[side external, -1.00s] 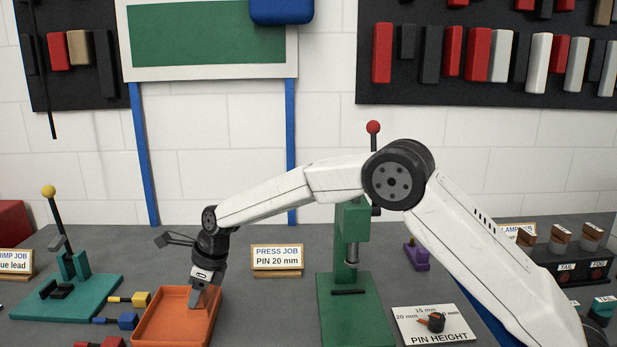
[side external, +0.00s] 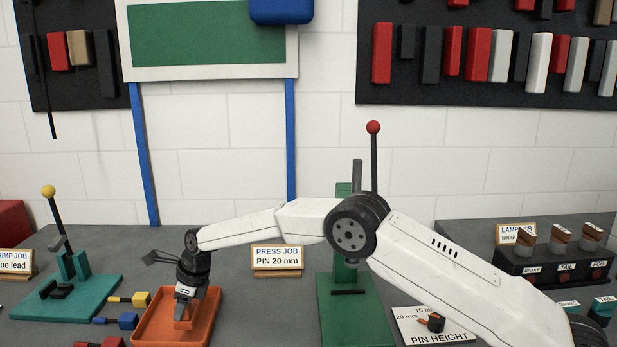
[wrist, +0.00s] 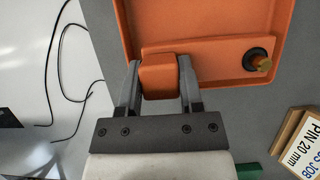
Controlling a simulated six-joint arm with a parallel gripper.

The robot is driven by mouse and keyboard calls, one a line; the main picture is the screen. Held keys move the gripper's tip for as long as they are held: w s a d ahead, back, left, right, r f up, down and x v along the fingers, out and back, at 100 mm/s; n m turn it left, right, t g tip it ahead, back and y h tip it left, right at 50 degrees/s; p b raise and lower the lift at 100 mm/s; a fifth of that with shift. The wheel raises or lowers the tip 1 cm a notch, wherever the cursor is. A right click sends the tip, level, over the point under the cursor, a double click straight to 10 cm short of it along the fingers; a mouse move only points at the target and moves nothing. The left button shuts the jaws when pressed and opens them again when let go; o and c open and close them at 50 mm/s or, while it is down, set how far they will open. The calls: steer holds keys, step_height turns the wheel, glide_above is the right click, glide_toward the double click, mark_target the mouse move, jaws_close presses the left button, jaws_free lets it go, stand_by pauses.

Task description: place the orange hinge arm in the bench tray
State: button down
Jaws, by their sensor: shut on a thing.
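The orange hinge arm (wrist: 205,62) shows in the wrist view as a long orange bar with a block at its left end and a dark, brass-tipped pin (wrist: 258,60) at its right end. My gripper (wrist: 158,82) is shut on the block, one finger on each side. The arm is over or in the orange bench tray (wrist: 283,30), inside its rim. In the side view my gripper (side external: 183,318) points down low into the tray (side external: 147,335), with a bit of orange between the fingers. I cannot tell whether the hinge arm touches the tray floor.
The teal crimp fixture (side external: 100,295) and several coloured connectors (side external: 128,320) lie left of the tray. The press job sign (side external: 277,260) stands behind it to the right. The green press (side external: 350,310) and pin height card (side external: 430,325) are farther right.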

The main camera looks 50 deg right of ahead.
mark_target(183, 317)
steer(key=shift+w, duration=0.1)
steer(key=shift+w+f, duration=0.1)
steer(key=shift+f, duration=1.6)
steer(key=shift+c, duration=1.2)
jaws_free()
steer(key=shift+f, duration=0.2)
steer(key=shift+r, duration=0.1)
steer(key=v, duration=1.2)
